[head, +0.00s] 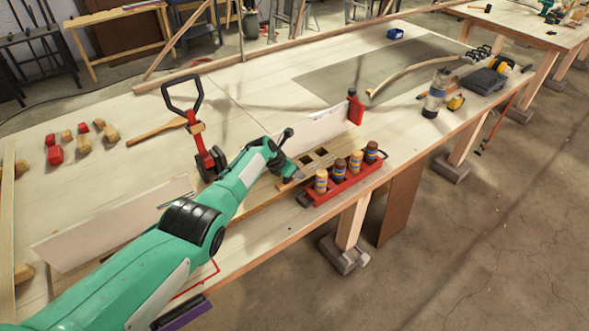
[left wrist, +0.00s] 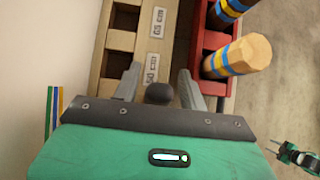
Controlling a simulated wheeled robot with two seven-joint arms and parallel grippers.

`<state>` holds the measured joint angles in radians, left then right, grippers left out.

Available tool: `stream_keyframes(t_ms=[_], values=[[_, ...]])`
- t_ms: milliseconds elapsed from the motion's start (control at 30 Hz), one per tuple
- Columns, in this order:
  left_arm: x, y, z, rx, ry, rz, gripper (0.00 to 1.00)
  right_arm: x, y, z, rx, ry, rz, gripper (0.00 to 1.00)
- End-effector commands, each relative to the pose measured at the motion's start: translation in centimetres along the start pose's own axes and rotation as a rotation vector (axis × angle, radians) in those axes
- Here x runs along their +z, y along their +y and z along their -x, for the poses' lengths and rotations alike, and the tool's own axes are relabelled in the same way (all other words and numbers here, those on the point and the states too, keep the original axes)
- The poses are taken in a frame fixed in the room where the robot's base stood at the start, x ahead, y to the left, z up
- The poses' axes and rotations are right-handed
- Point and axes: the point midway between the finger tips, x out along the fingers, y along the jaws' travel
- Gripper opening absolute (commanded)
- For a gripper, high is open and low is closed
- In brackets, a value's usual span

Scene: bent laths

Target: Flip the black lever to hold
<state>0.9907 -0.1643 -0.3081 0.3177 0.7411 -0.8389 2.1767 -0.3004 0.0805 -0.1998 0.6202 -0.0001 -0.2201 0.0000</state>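In the left wrist view a dark rounded knob (left wrist: 159,93), which looks like the black lever's end, sits between the fingers of my left gripper (left wrist: 160,78). The fingers are apart, with a narrow gap beside the knob. My palm edge hides what is below it. In the head view my left gripper (head: 290,178) is low over the box (head: 322,158), and the arm hides the lever's base.
A red rack (head: 345,183) with several striped pegs stands close beside the box at the bench edge. A red device with a black loop handle (head: 183,97) stands behind my arm. A red bottle (head: 355,108) is beyond the box. A distant green and black part (left wrist: 298,157) is unclear.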

Motion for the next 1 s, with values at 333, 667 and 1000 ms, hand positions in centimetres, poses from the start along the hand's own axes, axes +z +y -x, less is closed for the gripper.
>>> stream_keyframes(t_ms=[333, 667, 1000], values=[[0.2, 0.1, 0.3, 0.003, -0.003, -0.001, 0.45, 0.0, 0.0, 0.2, 0.000, -0.001, 0.000, 0.40], [0.5, 0.1, 3.3, 0.004, -0.004, -0.002, 0.45, -0.3, 0.0, 3.3, 0.000, 0.000, 0.000, 0.40], [0.1, 0.1, 6.4, 0.002, -0.005, -0.002, 0.45, -0.4, 0.0, 3.9, 0.000, 0.000, 0.000, 0.40]])
